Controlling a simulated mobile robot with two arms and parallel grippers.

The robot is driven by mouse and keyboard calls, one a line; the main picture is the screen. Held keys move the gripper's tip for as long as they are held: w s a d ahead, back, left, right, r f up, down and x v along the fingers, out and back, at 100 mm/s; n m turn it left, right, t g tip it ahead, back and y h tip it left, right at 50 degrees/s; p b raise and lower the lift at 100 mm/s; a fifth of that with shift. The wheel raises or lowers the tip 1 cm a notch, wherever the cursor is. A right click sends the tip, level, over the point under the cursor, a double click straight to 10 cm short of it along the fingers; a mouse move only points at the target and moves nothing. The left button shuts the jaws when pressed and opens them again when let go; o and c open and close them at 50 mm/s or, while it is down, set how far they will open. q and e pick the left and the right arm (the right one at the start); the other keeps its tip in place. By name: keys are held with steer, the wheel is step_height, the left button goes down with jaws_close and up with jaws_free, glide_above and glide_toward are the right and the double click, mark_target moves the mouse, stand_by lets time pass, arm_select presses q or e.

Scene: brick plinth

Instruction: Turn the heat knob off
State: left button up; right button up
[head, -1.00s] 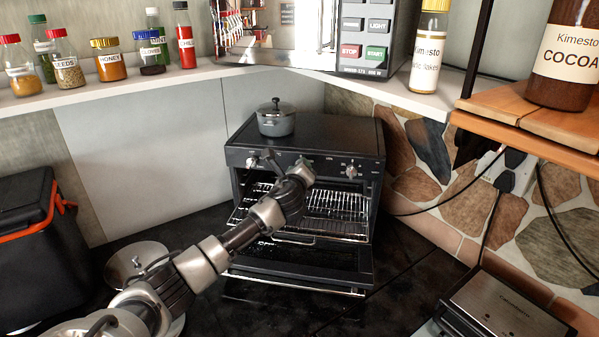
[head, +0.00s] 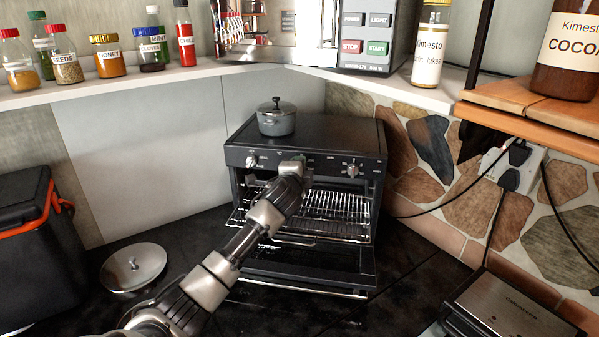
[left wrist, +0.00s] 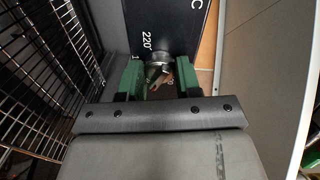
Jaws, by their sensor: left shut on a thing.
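The black toaster oven (head: 345,135) stands in the corner with its door folded down. Its front panel shows a left knob (head: 251,161) and a right knob (head: 352,170), and the middle of the panel is covered by my arm. My left gripper (left wrist: 158,75) has its green fingers either side of a round metal knob (left wrist: 158,60) and is shut on it. The panel beside this knob reads "220°" and "C", so it looks like the heat knob. In the head view the fingertips are mostly hidden by the wrist. My right gripper is out of view.
A grey lidded pot (head: 276,120) sits on the oven. The lowered oven door (head: 305,265) and wire rack (head: 335,207) lie below my arm. A round metal lid (head: 133,267) and a black box (head: 35,240) are at left, a grill (head: 515,305) at lower right.

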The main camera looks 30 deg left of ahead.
arm_select(q)
steer(key=shift+f+n+t+y+b, duration=0.15)
steer(key=shift+n+b, duration=0.35)
steer(key=shift+n, duration=3.4)
steer(key=shift+n+t+y+b, duration=0.1)
steer(key=shift+n+t+b, duration=0.3)
steer(key=shift+n, duration=3.5)
steer(key=shift+f+n+t+y+b, duration=0.1)
steer(key=shift+n+b, duration=0.55)
steer(key=shift+n, duration=3.25)
steer(key=o, duration=0.9)
steer(key=shift+b+v, duration=1.45)
steer(key=shift+v, duration=3.95)
